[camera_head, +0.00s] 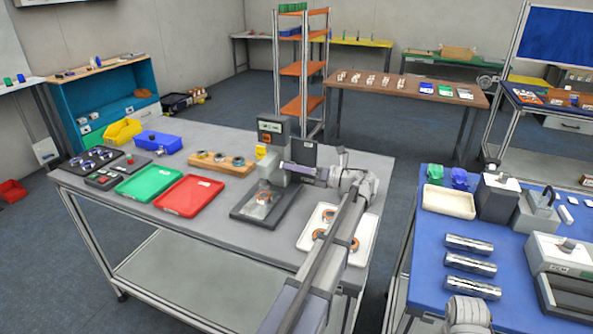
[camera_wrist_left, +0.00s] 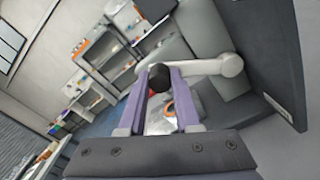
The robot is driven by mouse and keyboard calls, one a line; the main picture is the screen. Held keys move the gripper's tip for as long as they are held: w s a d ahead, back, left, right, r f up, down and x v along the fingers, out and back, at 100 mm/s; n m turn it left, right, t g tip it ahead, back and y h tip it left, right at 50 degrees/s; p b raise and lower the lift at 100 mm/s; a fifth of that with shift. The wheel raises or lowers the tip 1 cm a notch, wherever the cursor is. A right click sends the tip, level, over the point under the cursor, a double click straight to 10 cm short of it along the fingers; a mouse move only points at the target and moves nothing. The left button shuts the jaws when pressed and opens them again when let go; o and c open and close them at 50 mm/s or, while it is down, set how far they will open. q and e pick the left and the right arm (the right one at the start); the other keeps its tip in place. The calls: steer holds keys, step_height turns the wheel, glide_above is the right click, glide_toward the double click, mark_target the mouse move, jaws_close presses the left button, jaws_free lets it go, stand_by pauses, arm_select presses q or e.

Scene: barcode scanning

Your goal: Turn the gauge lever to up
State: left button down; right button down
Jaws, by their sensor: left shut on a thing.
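The gauge (camera_head: 270,142) stands on the grey table as a grey column with a dark display on top and a dark base plate (camera_head: 262,218). My left gripper (camera_head: 286,167) is at the right side of its column. In the left wrist view, my left gripper (camera_wrist_left: 161,90) has its two purple fingers on either side of the lever's black knob (camera_wrist_left: 159,77), shut on it. The light grey lever arm (camera_wrist_left: 222,66) runs from the knob to the right. In the head view the knob is hidden. A part with an orange ring (camera_head: 264,197) sits on the base plate.
A red tray (camera_head: 189,195) and a green tray (camera_head: 150,184) lie left of the gauge. A wooden rack (camera_head: 222,163) with rings stands behind. A white tray (camera_head: 311,240) with ringed parts lies under my left arm. A blue table (camera_head: 440,290) is at right.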

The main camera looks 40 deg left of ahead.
arm_select(q)
steer(key=shift+w+r+m, duration=0.2)
steer(key=shift+r+m, duration=0.05)
steer(key=shift+m, duration=0.15)
steer(key=c, duration=0.6)
jaws_free()
steer(key=v, duration=0.7)
steer(key=shift+d, duration=0.4)
